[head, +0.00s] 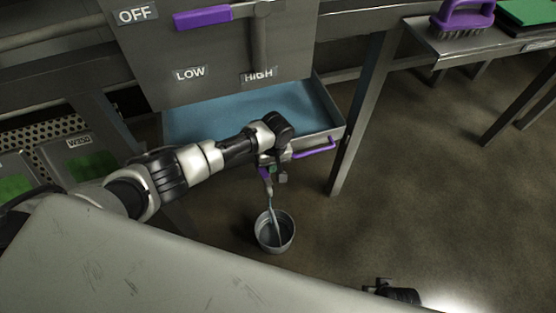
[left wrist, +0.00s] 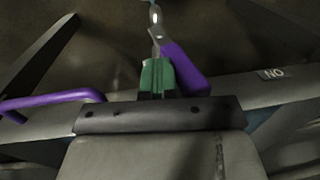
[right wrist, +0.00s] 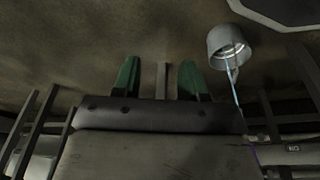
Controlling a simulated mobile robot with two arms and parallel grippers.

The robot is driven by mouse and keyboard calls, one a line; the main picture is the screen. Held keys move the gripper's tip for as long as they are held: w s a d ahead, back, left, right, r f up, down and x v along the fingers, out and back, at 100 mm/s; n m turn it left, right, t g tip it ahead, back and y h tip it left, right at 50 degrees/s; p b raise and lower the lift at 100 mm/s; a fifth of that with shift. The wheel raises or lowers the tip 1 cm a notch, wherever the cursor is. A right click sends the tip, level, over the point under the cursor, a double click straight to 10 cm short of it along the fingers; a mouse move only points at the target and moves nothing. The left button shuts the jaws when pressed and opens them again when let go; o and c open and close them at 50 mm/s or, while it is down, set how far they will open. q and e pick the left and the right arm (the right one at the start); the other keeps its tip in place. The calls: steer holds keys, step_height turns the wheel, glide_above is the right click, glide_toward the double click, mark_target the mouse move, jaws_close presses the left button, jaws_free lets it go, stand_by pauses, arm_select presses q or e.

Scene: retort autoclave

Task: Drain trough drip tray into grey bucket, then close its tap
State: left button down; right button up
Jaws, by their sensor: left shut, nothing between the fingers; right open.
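The drip tray (head: 333,132) sits pulled out under the trough with blue liquid in it and a purple handle (head: 314,149) on its front. A thin stream runs from the tap below it into the grey bucket (head: 262,237) on the floor; the stream and bucket (right wrist: 226,46) also show in the right wrist view. My left gripper (head: 274,174) is at the tap. In the left wrist view its green fingers (left wrist: 158,76) are shut and empty, right beside the purple tap lever (left wrist: 186,70); contact is unclear. My right gripper (right wrist: 158,80) is open and empty, away from the tray.
A steel panel (head: 215,75) marked OFF, LOW and HIGH carries a purple lever (head: 203,16) above the tray. A table leg (head: 355,125) stands right of the tray. A purple brush (head: 462,20) lies on a bench at upper right. Floor right of the bucket is clear.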

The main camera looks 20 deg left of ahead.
arm_select(q)
steer(key=a+p, duration=0.1)
steer(key=p, duration=0.2)
steer(key=shift+s+r+h, duration=0.15)
steer(key=shift+s+h, duration=0.2)
steer(key=shift+h, duration=0.05)
steer(key=a+t+h+p, duration=0.1)
steer(key=s+t+h+p, duration=0.1)
steer(key=p, duration=0.1)
steer(key=shift+s+a+f, duration=0.15)
steer(key=shift+a+f, duration=0.05)
steer(key=shift+a, duration=0.2)
arm_select(e)
steer(key=s+d+f+g, duration=0.1)
steer(key=s+d+f, duration=0.2)
steer(key=s+f, duration=1.2)
steer(key=w+a+r+b, duration=0.3)
steer(key=w+r+b, duration=0.3)
steer(key=w+r, duration=0.55)
arm_select(q)
steer(key=s+a+f+t+h+b, duration=0.3)
steer(key=a+f+t+h+b, duration=0.1)
steer(key=a+f+h+b, duration=0.1)
steer(key=shift+s+a+f+t+h+b, duration=0.25)
steer(key=shift+f+t+h+b, duration=0.25)
steer(key=shift+h, duration=0.7)
arm_select(e)
step_height(320, 180, up, 18)
steer(key=w+t, duration=0.2)
steer(key=shift+r, duration=0.25)
